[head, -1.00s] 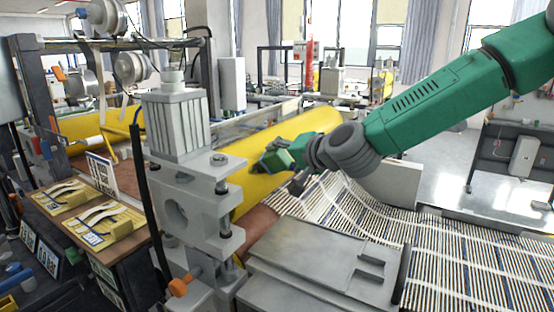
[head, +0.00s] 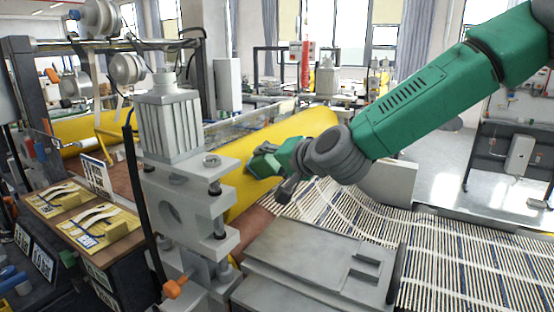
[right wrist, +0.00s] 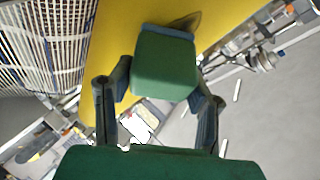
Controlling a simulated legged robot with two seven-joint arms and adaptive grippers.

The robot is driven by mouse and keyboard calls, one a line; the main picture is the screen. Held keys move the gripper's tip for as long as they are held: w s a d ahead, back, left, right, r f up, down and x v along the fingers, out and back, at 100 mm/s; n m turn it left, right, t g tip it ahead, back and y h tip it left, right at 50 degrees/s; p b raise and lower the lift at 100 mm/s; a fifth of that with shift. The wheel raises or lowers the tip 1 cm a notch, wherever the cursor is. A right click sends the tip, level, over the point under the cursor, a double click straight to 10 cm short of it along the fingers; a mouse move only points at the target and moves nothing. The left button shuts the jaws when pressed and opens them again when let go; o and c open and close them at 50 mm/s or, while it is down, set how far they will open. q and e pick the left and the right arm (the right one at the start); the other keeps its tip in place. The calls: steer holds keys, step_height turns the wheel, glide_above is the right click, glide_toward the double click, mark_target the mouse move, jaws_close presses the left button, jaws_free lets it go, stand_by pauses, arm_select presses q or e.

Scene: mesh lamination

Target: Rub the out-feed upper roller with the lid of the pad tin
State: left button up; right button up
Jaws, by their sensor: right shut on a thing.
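The yellow upper roller (head: 305,128) slants across the middle of the head view, behind the grey machine post. It also fills the upper middle of the right wrist view (right wrist: 115,35). My right gripper (head: 270,162) is at the near part of the roller. In the right wrist view its dark fingers (right wrist: 160,85) are shut on a green block with a blue-grey edge (right wrist: 165,68). I cannot tell whether this is the tin's lid. Its far edge is at the roller surface with a dark shadow beside it; contact is unclear. My left gripper is not in view.
The grey post with a ribbed block (head: 170,125) stands close left of my right gripper. A grey metal housing (head: 310,265) is below, with a striped mesh web (head: 460,255) to the right. A side table (head: 75,215) with yellow-based items is at left.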

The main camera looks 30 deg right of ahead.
mark_target(256, 165)
steer(key=shift+s+a, duration=0.35)
steer(key=shift+a, duration=0.3)
steer(key=shift+s+a, duration=0.4)
steer(key=shift+a, duration=0.2)
steer(key=shift+s+a, duration=0.35)
steer(key=shift+a, duration=0.3)
steer(key=shift+s+d+r+p, duration=0.25)
steer(key=shift+d+r+p, duration=0.05)
steer(key=shift+r+p, duration=0.1)
steer(key=s+d+r+p, duration=0.2)
steer(key=s, duration=0.1)
steer(key=shift+s+r, duration=0.1)
steer(key=shift+r, duration=0.05)
steer(key=shift+s+d, duration=0.2)
steer(key=shift+s, duration=0.1)
steer(key=shift+r, duration=0.1)
